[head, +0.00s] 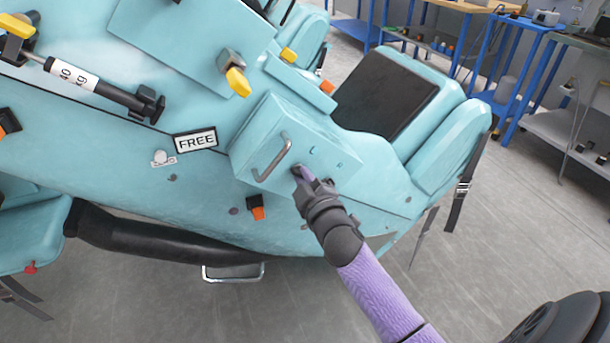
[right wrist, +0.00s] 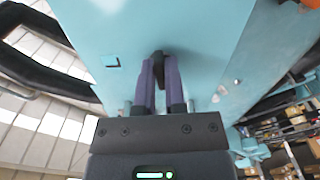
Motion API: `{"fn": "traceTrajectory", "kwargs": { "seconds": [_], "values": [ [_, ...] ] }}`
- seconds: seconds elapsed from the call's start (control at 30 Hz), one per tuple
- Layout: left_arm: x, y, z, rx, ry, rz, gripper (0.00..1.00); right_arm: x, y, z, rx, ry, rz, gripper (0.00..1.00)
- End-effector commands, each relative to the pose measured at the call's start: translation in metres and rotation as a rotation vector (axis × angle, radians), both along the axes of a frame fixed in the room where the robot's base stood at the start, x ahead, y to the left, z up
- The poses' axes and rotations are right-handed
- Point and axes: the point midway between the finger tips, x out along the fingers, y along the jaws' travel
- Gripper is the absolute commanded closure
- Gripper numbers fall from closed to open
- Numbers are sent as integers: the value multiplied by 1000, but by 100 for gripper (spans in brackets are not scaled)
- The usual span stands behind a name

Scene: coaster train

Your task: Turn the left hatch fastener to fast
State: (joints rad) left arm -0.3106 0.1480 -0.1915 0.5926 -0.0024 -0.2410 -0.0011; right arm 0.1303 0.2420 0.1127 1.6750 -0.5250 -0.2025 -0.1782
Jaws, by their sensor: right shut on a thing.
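The hatch (head: 262,140) is a light-blue box face on the car's side, with a grey bar handle (head: 271,160) and small dark letter-like marks that are too small to read surely. The left hatch fastener (right wrist: 157,55) is a small dark piece on the hatch face, mostly hidden by my fingers. My right gripper (head: 299,173) is shut on it, and its two purple fingers also show in the right wrist view (right wrist: 159,75). I cannot tell which way the fastener is turned. My left gripper is not in view.
A yellow-tipped lever (head: 236,80) is above. A dark seat pad (head: 385,95) is to the right. Blue-framed workbenches (head: 510,60) stand behind; the grey floor between is open.

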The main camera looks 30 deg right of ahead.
Motion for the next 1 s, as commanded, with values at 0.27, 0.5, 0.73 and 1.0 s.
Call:
{"fn": "traceTrajectory", "kwargs": {
  "seconds": [0.27, 0.5, 0.73, 1.0],
  "values": [
    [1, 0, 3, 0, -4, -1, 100, 0, 0, 0, 78, -18, 1, 100],
    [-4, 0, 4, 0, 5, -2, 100, 0, 0, -1, 94, -21, 1, 100],
    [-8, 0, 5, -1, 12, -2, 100, 0, 0, -1, 93, -21, 1, 100],
    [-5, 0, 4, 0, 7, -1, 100, 0, 0, -1, 92, -21, 1, 51]
  ]
}}
